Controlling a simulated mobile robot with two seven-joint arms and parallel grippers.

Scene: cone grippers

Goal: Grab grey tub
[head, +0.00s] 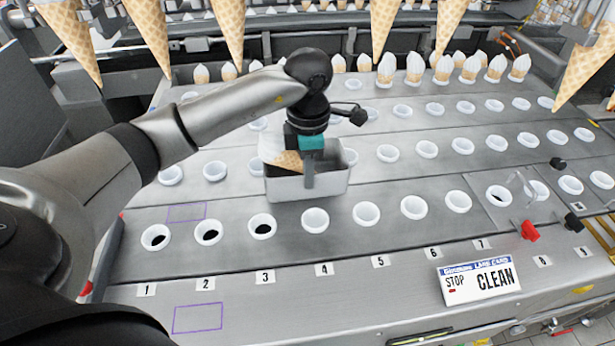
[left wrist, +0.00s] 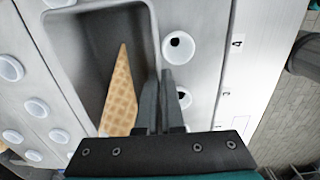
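The grey tub (head: 335,184) is an open rectangular bin on the metal deck, among the rows of white cups. A waffle cone (head: 287,160) with a white top lies in it. My left gripper (head: 309,180) points down at the tub's near wall. In the left wrist view the tub (left wrist: 85,50) shows from above with the cone (left wrist: 122,95) inside. There the fingers (left wrist: 160,102) are close together, one on each side of the tub's wall, and look closed on it. I cannot tell whether the tub is lifted. My right gripper is not in view.
White cup holders (head: 315,220) stand in rows around the tub. Several wrapped cones (head: 414,68) stand at the back, and large waffle cones (head: 385,25) hang above. A "STOP CLEAN" sign (head: 478,281) sits at the front right. The front ledge is mostly clear.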

